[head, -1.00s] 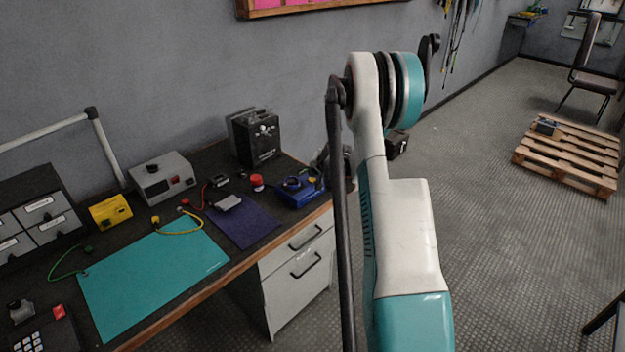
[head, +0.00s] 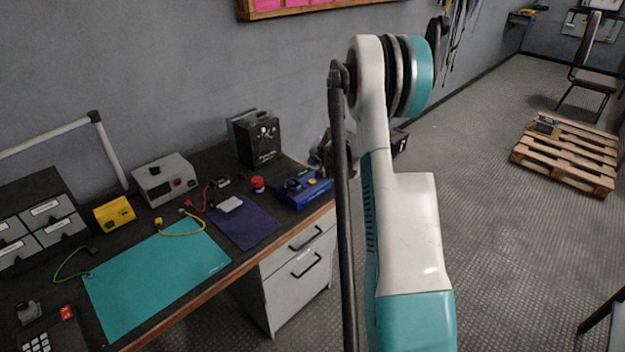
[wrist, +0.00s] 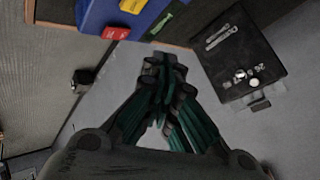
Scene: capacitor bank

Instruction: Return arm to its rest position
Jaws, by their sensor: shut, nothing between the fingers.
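My arm stands upright in the middle of the head view, its elbow high and its white and teal link in front. My gripper (wrist: 160,75) shows in the wrist view with its dark and teal fingers together and nothing between them. In the head view the gripper is mostly hidden behind my arm, near the right end of the bench. In the wrist view a blue box (wrist: 122,14) with red and yellow parts lies beyond the fingertips. A black unit (wrist: 236,58) is to their right. No contact with either is visible.
The workbench (head: 158,322) carries a teal mat (head: 150,285), a purple mat (head: 245,225), a blue device (head: 304,190), a black power unit (head: 258,140) and several wires. A wooden pallet (head: 565,155) lies on the floor at right. Open floor lies between the arm and the pallet.

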